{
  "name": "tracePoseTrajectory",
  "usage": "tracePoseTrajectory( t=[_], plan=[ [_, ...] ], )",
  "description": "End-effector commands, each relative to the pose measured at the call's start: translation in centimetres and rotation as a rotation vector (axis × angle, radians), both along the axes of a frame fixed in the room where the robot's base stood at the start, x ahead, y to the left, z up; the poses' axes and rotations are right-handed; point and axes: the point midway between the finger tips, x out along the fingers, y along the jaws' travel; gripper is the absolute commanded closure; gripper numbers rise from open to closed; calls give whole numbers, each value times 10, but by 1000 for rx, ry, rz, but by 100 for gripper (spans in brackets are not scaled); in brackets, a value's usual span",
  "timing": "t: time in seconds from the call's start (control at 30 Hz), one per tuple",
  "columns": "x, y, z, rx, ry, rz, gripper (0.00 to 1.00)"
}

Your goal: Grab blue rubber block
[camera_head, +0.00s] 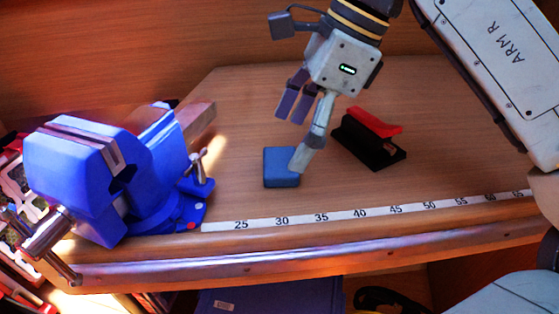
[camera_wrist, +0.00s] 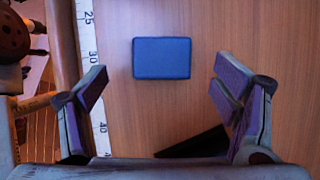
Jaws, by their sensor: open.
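The blue rubber block (camera_head: 279,168) lies flat on the wooden bench top, a little behind the measuring tape. In the wrist view the block (camera_wrist: 162,58) lies ahead of the fingers, roughly centred between their two sides. My gripper (camera_head: 298,133) is above the bench with its fingers spread apart and nothing between them. In the head view one finger overlaps the block's right edge; I cannot tell whether it touches. In the wrist view the purple-padded fingers of my gripper (camera_wrist: 160,92) stand wide apart, with the block clear of both pads.
A blue vise (camera_head: 130,175) is fixed at the bench's left side. A black and red object (camera_head: 371,138) lies right of the block. A white measuring tape (camera_head: 345,216) runs along the front edge. The bench right of the black object is bare.

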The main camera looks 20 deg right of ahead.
Motion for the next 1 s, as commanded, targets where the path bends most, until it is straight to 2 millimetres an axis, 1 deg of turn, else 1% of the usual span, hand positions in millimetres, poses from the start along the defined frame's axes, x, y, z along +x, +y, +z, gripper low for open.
tracePoseTrajectory(
  t=[0.2,0.3,0.57,1.0],
  plan=[
    [5,10,-29,0,1,-1,18],
    [6,13,-37,1,0,-1,18],
    [7,13,-39,2,-1,-1,19],
    [7,13,-39,1,-1,-1,48]
  ],
)
